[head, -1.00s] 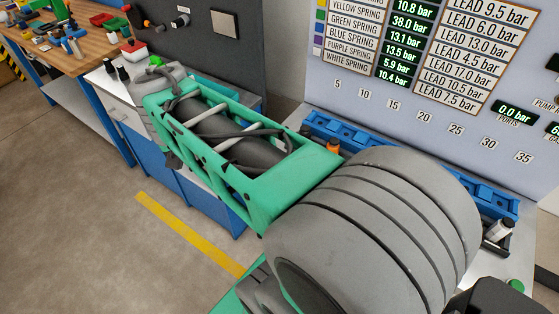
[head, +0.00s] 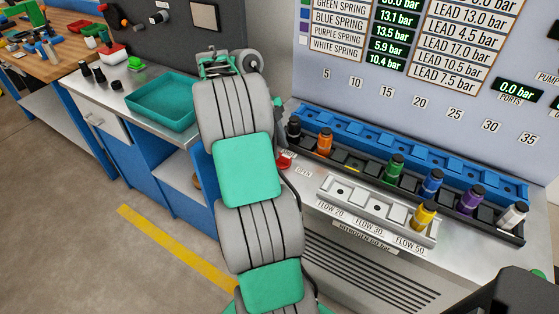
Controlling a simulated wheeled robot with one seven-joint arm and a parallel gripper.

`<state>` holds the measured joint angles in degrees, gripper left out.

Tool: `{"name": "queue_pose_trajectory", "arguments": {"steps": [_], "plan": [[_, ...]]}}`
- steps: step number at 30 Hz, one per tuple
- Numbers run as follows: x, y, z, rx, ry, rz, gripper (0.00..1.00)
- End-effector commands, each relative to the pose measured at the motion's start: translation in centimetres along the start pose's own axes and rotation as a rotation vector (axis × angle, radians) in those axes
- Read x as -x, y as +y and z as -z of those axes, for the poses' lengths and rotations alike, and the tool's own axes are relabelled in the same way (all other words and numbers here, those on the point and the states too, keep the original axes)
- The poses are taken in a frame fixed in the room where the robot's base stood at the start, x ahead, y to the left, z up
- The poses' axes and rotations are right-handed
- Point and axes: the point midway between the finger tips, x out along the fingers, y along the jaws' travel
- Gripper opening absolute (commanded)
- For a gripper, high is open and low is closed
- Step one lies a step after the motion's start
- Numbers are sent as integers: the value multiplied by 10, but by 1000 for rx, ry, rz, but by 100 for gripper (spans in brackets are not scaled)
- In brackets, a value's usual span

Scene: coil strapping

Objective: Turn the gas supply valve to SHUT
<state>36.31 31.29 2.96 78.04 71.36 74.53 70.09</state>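A small red valve handle (head: 284,162) sits on the metal bench just right of my arm, at the left end of the bottle rack. A tag reading OPEN (head: 304,173) lies to its right. Another small tag above the handle is partly hidden and hard to read. My arm covers the area left of the handle, so its full shape and exact direction cannot be told. My arm rises from the bottom of the view to its far end near the dark back panel. My gripper's fingers cannot be made out there.
Right of the handle stand a grey flow block (head: 375,213) with a yellow bottle (head: 424,216) and a blue rack (head: 400,140) with a dark row of coloured bottles before it. A teal tray (head: 162,103) lies on the left bench. The gauge panel rises behind.

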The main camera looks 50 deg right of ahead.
Motion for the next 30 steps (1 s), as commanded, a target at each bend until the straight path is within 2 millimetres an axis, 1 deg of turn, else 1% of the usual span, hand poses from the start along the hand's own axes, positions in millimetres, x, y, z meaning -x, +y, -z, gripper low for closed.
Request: {"name": "queue_pose_trajectory", "arguments": {"steps": [1, 3, 6, 12, 14, 25, 30], "plan": [[-14, 0, -2, -1, 1, 0, 35], [-19, 0, -1, 0, 0, 1, 35], [-22, 0, 0, 2, 0, 1, 35], [-20, 0, 0, 2, 1, 1, 35], [-20, 0, 0, 2, 1, 1, 31], [-20, 0, 0, 2, 1, 1, 1], [-20, 0, 0, 2, 0, 1, 0]]}}
